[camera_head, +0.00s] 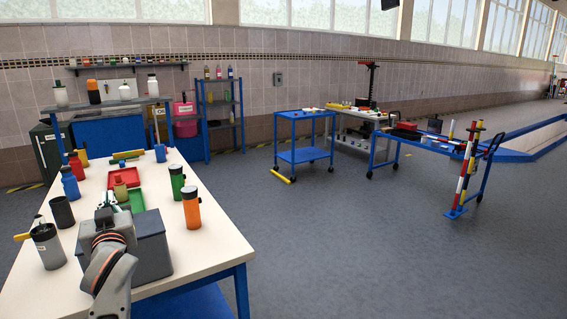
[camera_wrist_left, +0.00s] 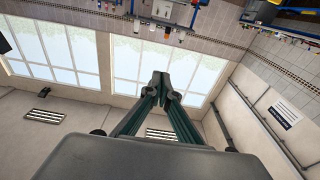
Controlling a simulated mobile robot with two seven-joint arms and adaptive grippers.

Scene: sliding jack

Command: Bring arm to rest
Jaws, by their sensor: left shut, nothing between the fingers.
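My left arm (camera_head: 112,262) rises from the bottom left of the head view, in front of the near table. Its left gripper (camera_head: 108,200) is small and partly hidden there, above the dark grey box. In the left wrist view the left gripper (camera_wrist_left: 162,88) shows its two green fingers running together at the tips, shut with nothing between them. Behind them are windows and wall, with the room upside down. My right gripper is in neither view.
The white-topped table (camera_head: 215,238) holds a grey box (camera_head: 153,252), an orange bottle (camera_head: 191,208), a green bottle (camera_head: 177,183), a red tray (camera_head: 126,179) and several other bottles. A blue cart (camera_head: 302,155) stands farther back. Open floor (camera_head: 350,245) lies right of the table.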

